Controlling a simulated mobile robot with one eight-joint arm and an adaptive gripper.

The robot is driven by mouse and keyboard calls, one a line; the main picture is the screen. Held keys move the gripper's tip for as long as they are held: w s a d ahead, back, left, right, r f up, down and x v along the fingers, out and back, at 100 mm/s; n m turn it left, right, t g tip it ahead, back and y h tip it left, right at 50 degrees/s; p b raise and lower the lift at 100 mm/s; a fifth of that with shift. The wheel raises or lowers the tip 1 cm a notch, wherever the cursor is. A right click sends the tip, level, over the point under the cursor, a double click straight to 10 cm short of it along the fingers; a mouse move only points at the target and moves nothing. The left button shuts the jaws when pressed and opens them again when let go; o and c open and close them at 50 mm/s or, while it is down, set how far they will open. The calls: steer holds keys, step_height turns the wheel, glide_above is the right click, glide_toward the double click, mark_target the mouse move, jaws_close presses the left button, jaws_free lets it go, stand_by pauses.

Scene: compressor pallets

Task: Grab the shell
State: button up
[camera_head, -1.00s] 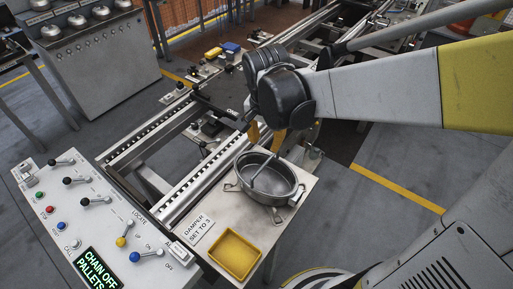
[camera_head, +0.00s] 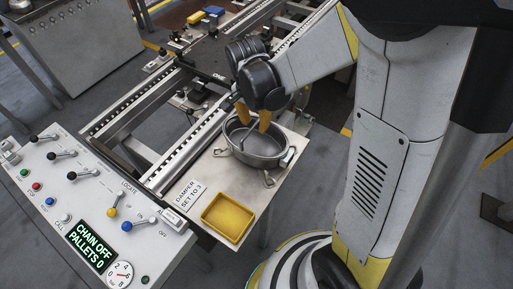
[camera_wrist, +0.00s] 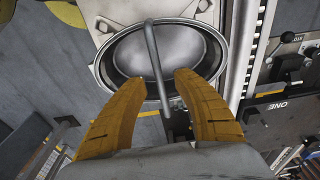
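The shell (camera_head: 258,146) is a round grey metal bowl with a thin bar across its top. It sits on a light metal plate (camera_head: 205,168) beside the rail. In the wrist view the shell (camera_wrist: 118,56) lies beyond my fingers, its bar (camera_wrist: 155,62) running between them. My gripper (camera_head: 253,117) has yellow fingers pointing down over the shell's far part. In the wrist view my gripper (camera_wrist: 165,84) is open, its fingertips apart on either side of the bar. I cannot tell whether a fingertip touches the shell.
A yellow tray (camera_head: 228,217) and a "DAMPER SET TO 3" label (camera_head: 187,196) lie near the shell. A control panel (camera_head: 90,190) with levers and a "CHAIN OFF PALLETS 0" display (camera_head: 92,246) stands at the left. The conveyor rail (camera_head: 190,155) runs past the plate.

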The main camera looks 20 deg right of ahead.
steer(key=shift+f, duration=0.65)
steer(key=shift+f+b, duration=0.25)
steer(key=shift+b, duration=0.1)
steer(key=shift+w, duration=0.1)
jaws_close()
